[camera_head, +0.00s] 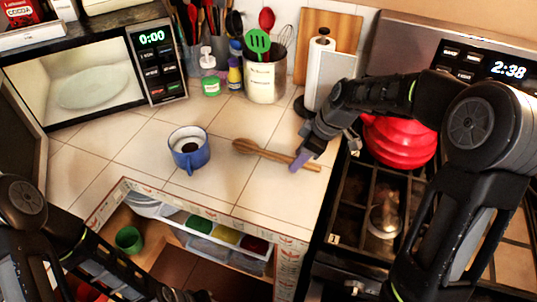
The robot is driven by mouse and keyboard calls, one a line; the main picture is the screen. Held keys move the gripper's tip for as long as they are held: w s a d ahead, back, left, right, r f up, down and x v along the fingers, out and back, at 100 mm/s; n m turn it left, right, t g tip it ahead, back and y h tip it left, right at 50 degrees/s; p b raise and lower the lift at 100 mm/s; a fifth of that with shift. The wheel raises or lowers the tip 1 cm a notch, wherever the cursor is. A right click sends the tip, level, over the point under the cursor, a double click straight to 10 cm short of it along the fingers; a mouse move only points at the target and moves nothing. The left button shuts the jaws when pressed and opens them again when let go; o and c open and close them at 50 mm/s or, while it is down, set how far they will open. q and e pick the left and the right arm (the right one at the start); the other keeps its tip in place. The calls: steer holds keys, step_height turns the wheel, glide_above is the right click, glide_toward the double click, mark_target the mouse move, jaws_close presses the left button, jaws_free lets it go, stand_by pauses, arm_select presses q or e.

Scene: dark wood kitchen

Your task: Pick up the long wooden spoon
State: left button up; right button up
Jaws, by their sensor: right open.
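The long wooden spoon (268,152) lies flat on the tiled counter, its bowl end to the left and its handle pointing right. My right gripper (301,160) is open above or at the handle, near its right end. It hides part of the handle, and I cannot tell whether the fingers touch it. The handle's tip shows just past the gripper. My left arm comes in at the lower left; its gripper is cut off or hidden at the bottom edge.
A blue mug (189,150) stands left of the spoon. A utensil crock (265,80) and a paper towel holder (326,72) stand behind. The stove with a red kettle (399,140) is to the right. An open drawer (225,243) lies below the counter edge.

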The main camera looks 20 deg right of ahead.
stand_by(0.3)
jaws_close()
stand_by(0.3)
